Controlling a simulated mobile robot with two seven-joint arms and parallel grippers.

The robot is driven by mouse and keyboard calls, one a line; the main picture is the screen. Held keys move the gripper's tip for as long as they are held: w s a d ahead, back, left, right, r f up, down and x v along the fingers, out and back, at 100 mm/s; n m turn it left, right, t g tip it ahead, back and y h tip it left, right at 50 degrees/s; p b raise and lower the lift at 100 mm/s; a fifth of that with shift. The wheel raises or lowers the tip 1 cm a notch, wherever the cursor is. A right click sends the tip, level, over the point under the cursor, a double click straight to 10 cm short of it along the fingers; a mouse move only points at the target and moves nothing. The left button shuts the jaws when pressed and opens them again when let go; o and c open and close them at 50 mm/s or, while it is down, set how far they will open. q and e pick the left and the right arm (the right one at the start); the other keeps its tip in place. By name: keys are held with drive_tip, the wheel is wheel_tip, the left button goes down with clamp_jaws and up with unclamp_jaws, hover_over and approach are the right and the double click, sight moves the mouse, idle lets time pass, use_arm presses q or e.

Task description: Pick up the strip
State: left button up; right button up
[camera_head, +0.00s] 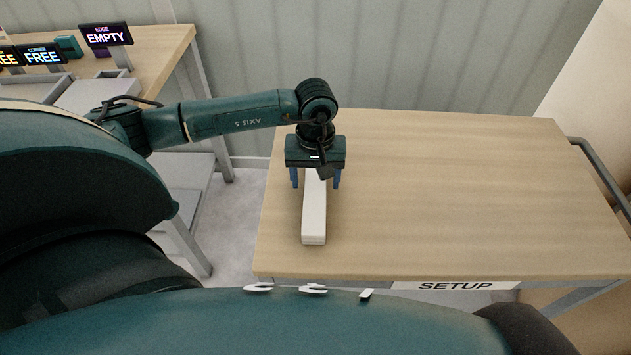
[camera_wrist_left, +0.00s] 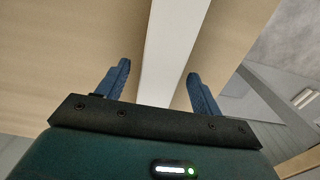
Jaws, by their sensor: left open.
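The strip (camera_head: 314,215) is a long white bar lying on the left part of the wooden table (camera_head: 450,190). Its near end is clear in the head view, and its far part is hidden under my left gripper (camera_head: 315,182). That gripper points down over the strip with its blue fingers open, one on each side. In the left wrist view, the strip (camera_wrist_left: 175,50) runs between the two fingers of my left gripper (camera_wrist_left: 158,88), with a gap visible on both sides. I cannot tell how far down the fingertips reach. My right gripper is not in view.
The rest of the table is bare. A SETUP label (camera_head: 455,286) is on its front edge, and a grey rail (camera_head: 600,175) is at its right. Another table (camera_head: 150,50) at the upper left holds grey trays and signs, including one reading EMPTY (camera_head: 105,36).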

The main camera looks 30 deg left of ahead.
use_arm(q)
drive_tip(key=shift+f, duration=0.65)
drive_tip(key=shift+c, duration=0.6)
drive_tip(key=shift+r, duration=0.1)
drive_tip(key=c, duration=1.1)
drive_tip(key=shift+c, duration=0.2)
